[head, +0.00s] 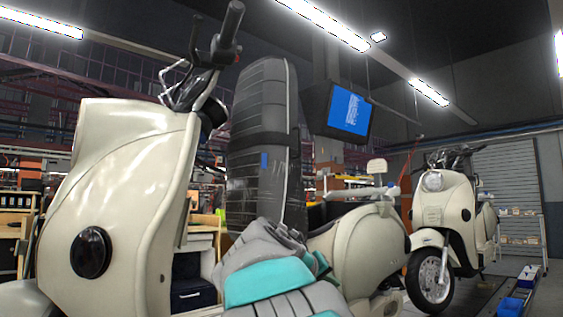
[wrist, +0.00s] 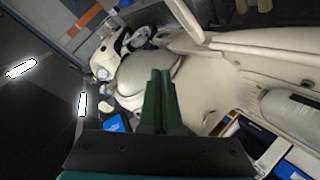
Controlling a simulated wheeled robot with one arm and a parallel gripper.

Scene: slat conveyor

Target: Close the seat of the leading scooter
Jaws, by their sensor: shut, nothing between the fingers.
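The leading scooter (head: 125,185) is the near cream one, its front shield at the left and its rear body (head: 350,245) right of centre. Its black ribbed seat (head: 260,125) stands upright, raised open, with a strap across it. My grey and teal arm is in front of the seat's lower part, and my gripper is not distinguishable there. In the wrist view, my gripper (wrist: 160,80) has its green fingers shut together and empty. Cream scooter bodywork (wrist: 215,85) lies beyond the fingertips. I cannot clearly make out the seat in that view.
A second cream scooter (head: 440,215) stands behind at the right; it also shows in the wrist view (wrist: 104,60). A screen (head: 348,110) hangs above. Blue bins (head: 518,295) are at the lower right. Workbenches stand behind the near scooter.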

